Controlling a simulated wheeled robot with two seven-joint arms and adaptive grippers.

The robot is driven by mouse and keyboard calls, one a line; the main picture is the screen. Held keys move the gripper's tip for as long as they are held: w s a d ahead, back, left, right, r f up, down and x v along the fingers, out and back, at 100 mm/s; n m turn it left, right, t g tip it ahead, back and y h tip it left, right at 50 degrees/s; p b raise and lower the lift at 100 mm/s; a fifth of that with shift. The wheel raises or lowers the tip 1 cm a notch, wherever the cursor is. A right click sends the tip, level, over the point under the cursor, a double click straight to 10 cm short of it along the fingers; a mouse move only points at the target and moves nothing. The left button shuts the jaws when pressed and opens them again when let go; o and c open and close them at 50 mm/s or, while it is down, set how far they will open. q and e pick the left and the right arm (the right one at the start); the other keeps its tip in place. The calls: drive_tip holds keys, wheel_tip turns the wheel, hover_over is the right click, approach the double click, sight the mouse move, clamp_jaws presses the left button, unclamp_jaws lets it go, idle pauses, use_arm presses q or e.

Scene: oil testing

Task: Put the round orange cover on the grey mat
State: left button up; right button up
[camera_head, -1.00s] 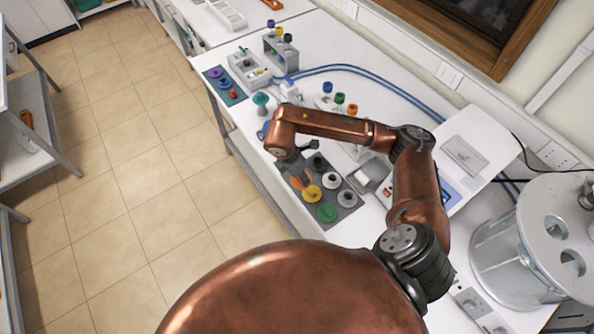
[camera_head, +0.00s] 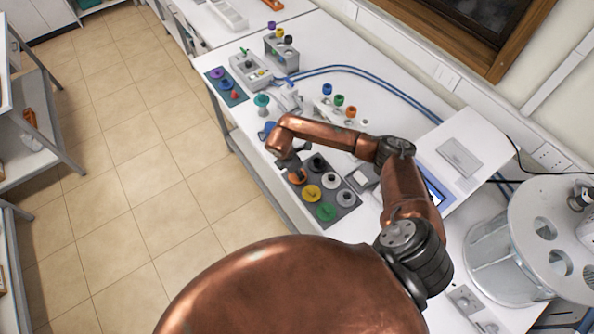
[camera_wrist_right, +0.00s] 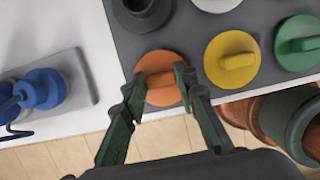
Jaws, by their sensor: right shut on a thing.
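The round orange cover (camera_head: 298,177) is at the near-left corner of the grey mat (camera_head: 342,211), above or on it; whether it touches is unclear. My right gripper (camera_wrist_right: 160,88) is shut on the raised grip of the orange cover (camera_wrist_right: 153,64), with a finger on each side, in the right wrist view. The grey mat (camera_wrist_right: 195,32) carries yellow (camera_wrist_right: 231,59), green (camera_wrist_right: 298,43) and dark (camera_wrist_right: 142,8) covers beside it. In the head view my right wrist partly hides the orange cover. My left gripper is not in view.
A blue piece on a grey block (camera_wrist_right: 45,88) is left of the mat. A grey box (camera_head: 363,178) and a white instrument (camera_head: 462,158) stand right of it. A teal knobbed piece (camera_head: 262,102) and a row of coloured caps (camera_head: 339,101) are farther back. The table edge is close.

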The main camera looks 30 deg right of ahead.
sight(291, 179)
drive_tip(key=shift+f, duration=0.1)
drive_tip(key=o, duration=1.1)
drive_tip(key=shift+a+r, duration=0.1)
drive_tip(key=shift+r, duration=0.2)
drive_tip(key=b+v, duration=0.3)
drive_tip(key=v, duration=0.8)
drive_tip(key=shift+r, duration=0.3)
